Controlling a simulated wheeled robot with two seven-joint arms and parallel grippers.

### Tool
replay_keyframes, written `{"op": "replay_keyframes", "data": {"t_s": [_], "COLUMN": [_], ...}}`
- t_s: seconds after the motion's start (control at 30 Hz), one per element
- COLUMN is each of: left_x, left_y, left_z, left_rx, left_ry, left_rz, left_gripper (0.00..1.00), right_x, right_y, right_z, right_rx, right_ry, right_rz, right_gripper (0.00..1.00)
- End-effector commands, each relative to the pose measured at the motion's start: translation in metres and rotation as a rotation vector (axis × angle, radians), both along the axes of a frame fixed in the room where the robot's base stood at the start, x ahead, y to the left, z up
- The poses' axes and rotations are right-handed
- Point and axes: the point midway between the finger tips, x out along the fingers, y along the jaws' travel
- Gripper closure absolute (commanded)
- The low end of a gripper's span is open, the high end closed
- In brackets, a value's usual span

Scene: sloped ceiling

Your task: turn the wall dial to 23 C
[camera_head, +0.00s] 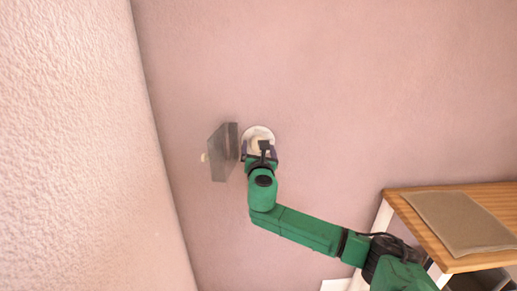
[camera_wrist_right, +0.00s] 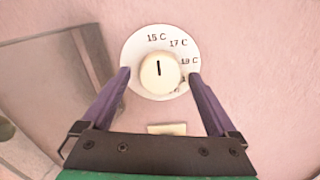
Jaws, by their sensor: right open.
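The wall dial (camera_head: 257,132) is a round white plate on the pink wall. In the right wrist view, its cream knob (camera_wrist_right: 158,74) has a short black mark that points about straight up, near the 15 C label. 17 C and what looks like 19 C follow clockwise; labels lower on the right are too small or partly covered to read. My right gripper (camera_wrist_right: 159,76) is open, with its purple fingers on either side of the knob, apart from it. In the head view, my right gripper (camera_head: 260,153) covers the dial's lower part. My left gripper is not in view.
A grey box-like panel (camera_head: 222,153) sticks out from the wall close to the left of the dial. A small pale plate (camera_wrist_right: 167,129) is on the wall below the dial. A wooden-topped shelf (camera_head: 410,213) with a grey mat stands at right. A sloped wall borders the left.

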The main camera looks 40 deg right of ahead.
Motion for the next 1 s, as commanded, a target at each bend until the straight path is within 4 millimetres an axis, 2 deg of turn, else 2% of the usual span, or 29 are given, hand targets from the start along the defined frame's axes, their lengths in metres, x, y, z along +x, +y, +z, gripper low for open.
{"op": "replay_keyframes", "data": {"t_s": [0.07,0.1,0.17,0.3,0.33,0.67,1.0], "left_x": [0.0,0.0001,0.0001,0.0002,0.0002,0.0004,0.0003], "left_y": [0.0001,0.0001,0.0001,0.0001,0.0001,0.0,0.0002], "left_z": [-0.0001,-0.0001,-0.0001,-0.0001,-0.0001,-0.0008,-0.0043], "left_rx": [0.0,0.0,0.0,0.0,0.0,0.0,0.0], "left_ry": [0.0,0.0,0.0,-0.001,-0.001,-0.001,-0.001], "left_rz": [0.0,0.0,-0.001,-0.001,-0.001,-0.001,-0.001], "left_gripper": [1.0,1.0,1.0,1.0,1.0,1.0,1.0], "right_x": [-0.0002,-0.0003,-0.0003,-0.0005,-0.0005,-0.0005,0.0], "right_y": [0.0002,0.0001,0.0002,0.0002,0.0002,0.0002,0.0007], "right_z": [-0.0003,-0.0003,-0.0003,-0.0003,-0.0004,-0.0008,-0.002], "right_rx": [0.0,0.0,0.0,0.0,0.0,0.033,0.204], "right_ry": [0.0,0.0,0.0,0.0,0.0,-0.024,-0.15], "right_rz": [0.0,0.0,0.0,-0.001,-0.001,-0.001,-0.001], "right_gripper": [0.06,0.1,0.33,0.87,0.92,0.92,0.92]}}
